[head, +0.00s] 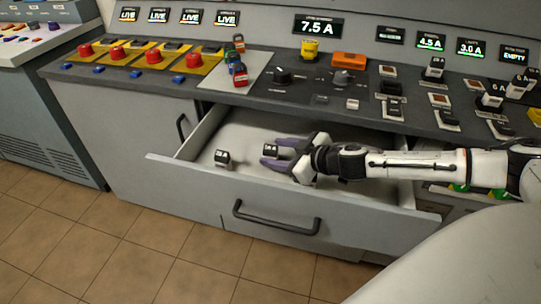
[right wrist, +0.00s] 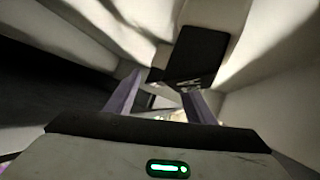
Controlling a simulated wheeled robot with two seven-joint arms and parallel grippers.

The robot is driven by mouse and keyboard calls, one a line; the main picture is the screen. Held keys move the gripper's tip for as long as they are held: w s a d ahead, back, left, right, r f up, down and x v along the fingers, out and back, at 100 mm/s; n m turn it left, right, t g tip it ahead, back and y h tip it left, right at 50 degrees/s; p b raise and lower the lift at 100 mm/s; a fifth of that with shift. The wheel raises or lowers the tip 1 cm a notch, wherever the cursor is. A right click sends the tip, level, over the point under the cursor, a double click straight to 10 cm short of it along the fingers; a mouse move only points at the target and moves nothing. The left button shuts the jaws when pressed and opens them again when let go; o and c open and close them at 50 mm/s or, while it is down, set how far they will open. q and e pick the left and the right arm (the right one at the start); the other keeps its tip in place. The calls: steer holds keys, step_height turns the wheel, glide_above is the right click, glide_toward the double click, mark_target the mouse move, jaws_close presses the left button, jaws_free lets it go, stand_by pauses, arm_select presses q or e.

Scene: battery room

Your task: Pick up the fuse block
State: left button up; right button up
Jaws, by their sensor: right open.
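Two small black-and-white fuse blocks are in the open drawer in the head view. One fuse block (head: 222,159) stands toward the drawer's left front. The other fuse block (head: 271,151) is at my right gripper (head: 271,154), whose purple fingers reach in from the right around or beside it. In the right wrist view a dark block with a white label (right wrist: 190,57) shows just beyond the tips of the right gripper (right wrist: 162,84). The fingers are apart; I cannot tell whether they touch the block. My left gripper is not in view.
The drawer (head: 180,171) is pulled out, its front wall and black handle (head: 278,218) toward me. The console (head: 290,95) above carries red buttons (head: 194,58), knobs, several fuse blocks and displays. The drawer floor left of the gripper is mostly bare.

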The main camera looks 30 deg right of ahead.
steer(key=shift+c, duration=0.2)
jaws_close()
